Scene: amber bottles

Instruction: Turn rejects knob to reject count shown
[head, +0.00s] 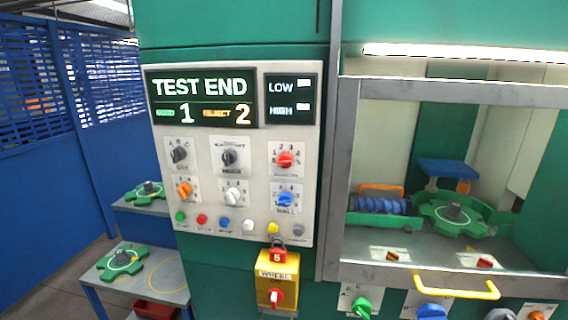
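The control panel (235,155) is on the green machine. Its display (203,98) reads "TEST END" with a 1 after a green tag and a 2 after an orange tag; the tag words are too small to read. A red knob (285,160) sits at the panel's upper right, among printed digits; the label under it is blurred. Below are orange (184,189), white (234,196) and blue (286,199) knobs. I cannot tell which is the rejects knob. Neither gripper is in view.
A small display (290,99) shows "LOW" and "HIGH". Several coloured buttons (224,224) line the panel's bottom. A red padlock (278,254) hangs above a yellow switch box (277,282). A yellow handle (456,288) sticks out at right. Side tables (175,270) stand at left.

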